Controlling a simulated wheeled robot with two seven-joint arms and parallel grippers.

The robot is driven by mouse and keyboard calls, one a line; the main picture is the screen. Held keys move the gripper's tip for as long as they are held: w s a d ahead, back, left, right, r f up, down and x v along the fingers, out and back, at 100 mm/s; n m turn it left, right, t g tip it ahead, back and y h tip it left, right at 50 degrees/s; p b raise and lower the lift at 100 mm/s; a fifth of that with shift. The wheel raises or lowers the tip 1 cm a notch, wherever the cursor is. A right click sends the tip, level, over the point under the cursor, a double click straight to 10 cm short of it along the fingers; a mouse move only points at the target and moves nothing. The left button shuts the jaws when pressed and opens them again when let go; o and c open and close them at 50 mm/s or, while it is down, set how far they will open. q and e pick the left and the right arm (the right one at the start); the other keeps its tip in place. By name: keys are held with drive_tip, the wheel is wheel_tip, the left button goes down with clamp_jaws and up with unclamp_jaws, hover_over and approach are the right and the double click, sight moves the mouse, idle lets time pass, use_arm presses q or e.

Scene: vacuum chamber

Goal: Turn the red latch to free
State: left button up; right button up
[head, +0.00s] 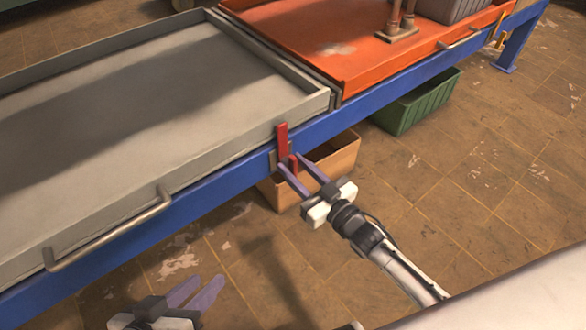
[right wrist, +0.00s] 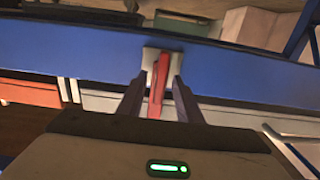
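The red latch (head: 282,140) is on the blue rail near the junction of the grey and orange trays, with its bar standing upright. My right gripper (head: 291,163) is open at the latch, its purple fingers pointing toward the rail. In the right wrist view the latch (right wrist: 156,85) shows on a pale plate (right wrist: 151,60) between the two fingers of my right gripper (right wrist: 157,92), with a gap on each side. I cannot tell how deep the latch sits between them. My left gripper (head: 208,280) is open and empty at the bottom left, over the floor.
The blue rail (head: 225,187) runs along the front of the grey tray (head: 130,100) and the orange tray (head: 330,50). The grey tray has a metal handle (head: 110,232). A tan box (head: 335,158) and green crate (head: 418,103) stand below. Floor at right is clear.

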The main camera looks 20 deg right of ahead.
drive_tip(key=shift+w+a, duration=0.15)
drive_tip(key=shift+w, duration=0.3)
drive_tip(key=shift+c, duration=0.4)
clamp_jaws()
